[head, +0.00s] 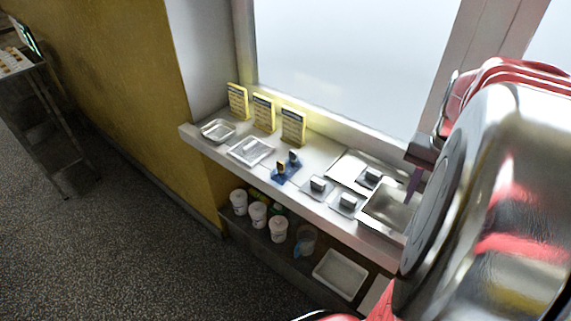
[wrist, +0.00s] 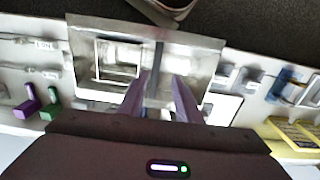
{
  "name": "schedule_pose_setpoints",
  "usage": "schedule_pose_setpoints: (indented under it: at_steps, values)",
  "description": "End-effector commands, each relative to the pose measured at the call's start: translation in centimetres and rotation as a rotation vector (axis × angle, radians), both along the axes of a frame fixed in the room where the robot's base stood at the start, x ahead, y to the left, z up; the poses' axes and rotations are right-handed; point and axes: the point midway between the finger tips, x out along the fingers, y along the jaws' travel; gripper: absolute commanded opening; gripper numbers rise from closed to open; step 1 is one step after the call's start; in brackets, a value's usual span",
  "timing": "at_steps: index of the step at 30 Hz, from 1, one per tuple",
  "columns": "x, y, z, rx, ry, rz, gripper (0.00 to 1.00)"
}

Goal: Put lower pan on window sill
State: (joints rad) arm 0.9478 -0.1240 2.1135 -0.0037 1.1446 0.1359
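A shiny steel pan (head: 385,212) is at the front of the window sill (head: 322,150), partly hidden by my arm in the head view. In the wrist view the steel pan (wrist: 88,45) lies below my gripper, with a dark upright strip across its middle. My gripper (wrist: 158,80) has its purple fingers apart, one on each side of that strip. No contact is visible. In the head view my gripper (head: 413,182) hangs just over the pan's far right part. A flat pale tray (head: 340,272) stands on the lower shelf.
Yellow cards (head: 264,113) stand along the window. Small trays (head: 250,150), blue holders (head: 285,172) and small blocks crowd the sill. White tubs (head: 258,214) stand on the shelf below. Purple and green handles (wrist: 32,100) lie beside the pan in the wrist view.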

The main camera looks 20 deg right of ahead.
Motion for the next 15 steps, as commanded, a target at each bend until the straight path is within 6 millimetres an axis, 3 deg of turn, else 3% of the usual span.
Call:
schedule_pose_setpoints:
  at_steps: [5,15]
  values:
    - [2.1,2.8,0.9,-0.037,-0.029,0.102,0.31]
    - [6.1,11.5,2.6,-0.128,-0.127,0.399,0.31]
